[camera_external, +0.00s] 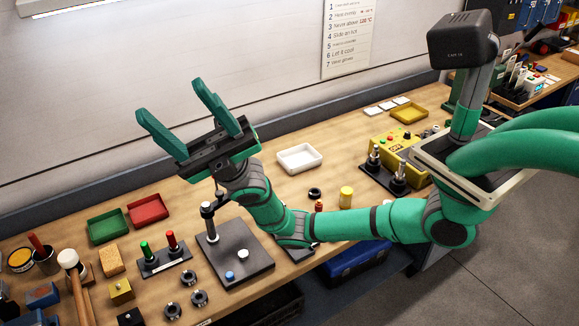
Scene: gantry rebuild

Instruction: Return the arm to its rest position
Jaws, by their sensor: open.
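My gripper (175,106) is open and empty, with its two green fingers spread and pointing up and to the left. It is raised above the workbench (330,180), in front of the pale wall. My green arm reaches left from the base at the right, low over the bench, then bends upward at the wrist. Part of the bench behind the wrist and forearm is hidden.
Below the wrist is a dark plate (246,262) with a post. Green (107,225) and red (148,209) trays lie left of it, a white tray (299,158) behind the forearm. A mallet (70,262), test blocks and black rings crowd the left front. A yellow box (392,148) stands near my base.

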